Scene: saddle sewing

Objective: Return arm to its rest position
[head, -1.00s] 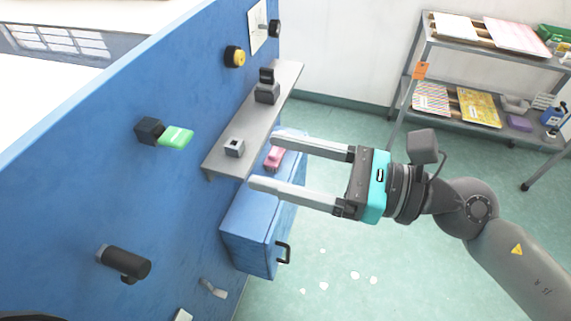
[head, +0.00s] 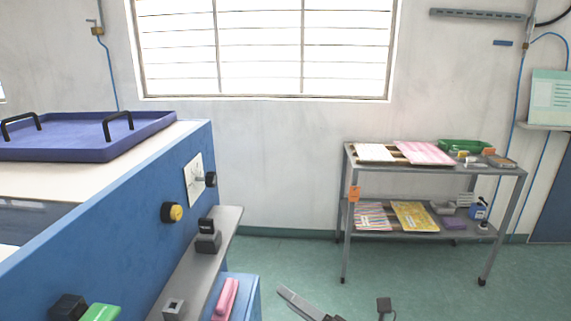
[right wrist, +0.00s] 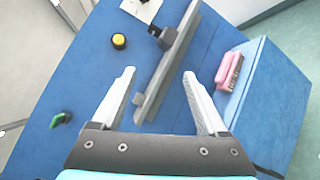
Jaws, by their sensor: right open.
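My right gripper (right wrist: 158,95) is open and empty in the right wrist view, its two pale fingers spread apart. In the head view only one finger and a small dark part of my right gripper show at the bottom edge. The gripper is in front of the blue machine panel (right wrist: 85,75), near a narrow grey shelf (right wrist: 165,72). The shelf also shows in the head view (head: 222,228). My left gripper is not in view.
A blue cabinet (right wrist: 270,105) with a pink object (right wrist: 229,72) on it stands beside the shelf. A yellow knob (head: 172,212) and a green piece (head: 100,313) stick out from the panel. A metal rack (head: 437,237) stands at the right, with open floor before it.

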